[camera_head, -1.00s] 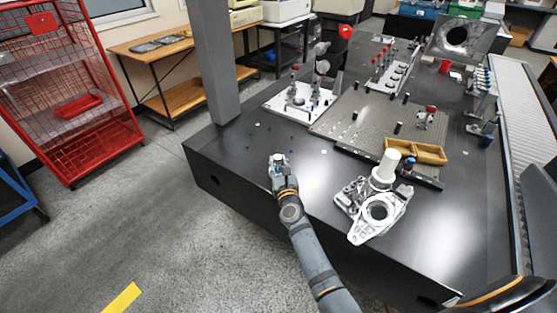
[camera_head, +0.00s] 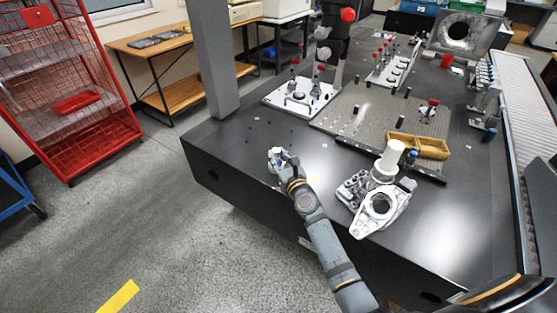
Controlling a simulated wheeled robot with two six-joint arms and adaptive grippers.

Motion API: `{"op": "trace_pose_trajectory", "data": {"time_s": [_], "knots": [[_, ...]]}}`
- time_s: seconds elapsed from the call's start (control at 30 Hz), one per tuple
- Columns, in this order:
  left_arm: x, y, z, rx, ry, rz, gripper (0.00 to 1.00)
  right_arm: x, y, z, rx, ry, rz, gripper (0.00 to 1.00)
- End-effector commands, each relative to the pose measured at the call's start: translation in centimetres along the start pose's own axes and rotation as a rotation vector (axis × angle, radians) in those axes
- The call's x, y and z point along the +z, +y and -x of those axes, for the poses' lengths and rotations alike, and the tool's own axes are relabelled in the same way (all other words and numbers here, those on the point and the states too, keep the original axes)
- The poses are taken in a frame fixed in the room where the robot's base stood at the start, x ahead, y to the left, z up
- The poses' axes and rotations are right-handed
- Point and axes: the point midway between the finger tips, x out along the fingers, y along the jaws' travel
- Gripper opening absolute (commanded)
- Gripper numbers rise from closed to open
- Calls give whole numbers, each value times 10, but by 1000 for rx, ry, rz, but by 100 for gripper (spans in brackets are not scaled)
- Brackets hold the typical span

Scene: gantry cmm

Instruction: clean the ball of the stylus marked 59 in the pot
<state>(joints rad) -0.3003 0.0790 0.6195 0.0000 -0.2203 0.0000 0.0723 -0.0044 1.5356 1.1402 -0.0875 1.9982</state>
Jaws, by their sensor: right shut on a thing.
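My right gripper (camera_head: 279,157) is low over the near left part of the black table (camera_head: 235,150). It is shut on a small pale thing, mostly hidden by the fingers; I cannot tell whether it stands on the table. No number 59 is readable anywhere, so I cannot single out that stylus. My left gripper is not in view.
A grey casting (camera_head: 383,205) and a white cylinder (camera_head: 389,160) stand right of my arm. Behind are a yellow divided tray (camera_head: 432,147), a perforated plate (camera_head: 375,110) and white plates with red-topped fixtures (camera_head: 275,98). A grey pillar (camera_head: 215,60) rises behind the table's left side.

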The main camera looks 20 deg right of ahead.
Motion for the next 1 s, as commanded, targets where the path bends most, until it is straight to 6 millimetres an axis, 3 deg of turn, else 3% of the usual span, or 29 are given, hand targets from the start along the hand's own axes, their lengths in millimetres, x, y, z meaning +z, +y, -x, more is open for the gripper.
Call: {"op": "trace_pose_trajectory", "data": {"time_s": [0.17,1.0], "knots": [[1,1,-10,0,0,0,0,-4,0,1,51,4,1,0],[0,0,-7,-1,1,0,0,-2,8,1,59,4,-2,0]]}}
